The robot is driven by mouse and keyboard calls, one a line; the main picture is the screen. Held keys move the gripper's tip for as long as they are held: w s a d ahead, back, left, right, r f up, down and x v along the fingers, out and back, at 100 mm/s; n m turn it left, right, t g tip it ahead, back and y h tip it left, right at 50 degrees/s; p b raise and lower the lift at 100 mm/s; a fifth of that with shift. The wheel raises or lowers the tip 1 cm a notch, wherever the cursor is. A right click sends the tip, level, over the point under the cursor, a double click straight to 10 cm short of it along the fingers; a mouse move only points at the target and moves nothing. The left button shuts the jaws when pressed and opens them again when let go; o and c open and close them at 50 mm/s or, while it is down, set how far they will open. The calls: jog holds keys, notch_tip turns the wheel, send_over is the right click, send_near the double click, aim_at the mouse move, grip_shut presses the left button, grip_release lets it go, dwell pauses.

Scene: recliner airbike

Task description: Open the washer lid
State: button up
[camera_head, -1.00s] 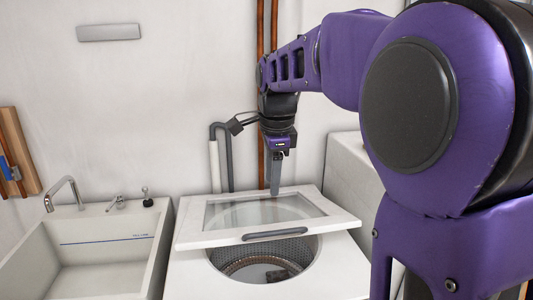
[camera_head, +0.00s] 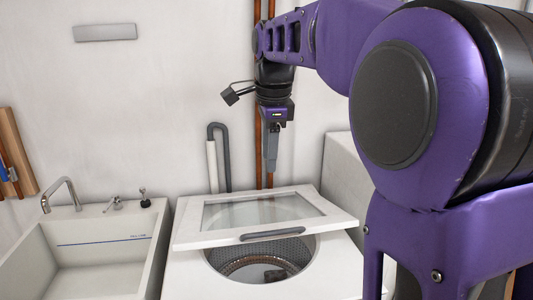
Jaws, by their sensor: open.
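The washer (camera_head: 190,275) stands at the lower middle of the head view. Its white lid (camera_head: 190,232), with a glass window (camera_head: 262,210) and a grey handle (camera_head: 273,233) at the front edge, is tilted part way up. The round drum opening (camera_head: 260,262) shows below the handle, with a dark item (camera_head: 275,275) inside. My gripper (camera_head: 270,168) points down above the back of the lid, apart from it and empty. It is seen edge-on, so the gap between its fingers is hardly visible.
A white sink (camera_head: 90,262) with a faucet (camera_head: 62,192) stands left of the washer. A pale box-like appliance (camera_head: 345,170) stands at the right, partly behind my arm. Grey hose (camera_head: 222,155) and copper pipes (camera_head: 263,140) run up the wall behind.

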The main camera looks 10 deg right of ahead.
jog(key=shift+c, duration=0.2)
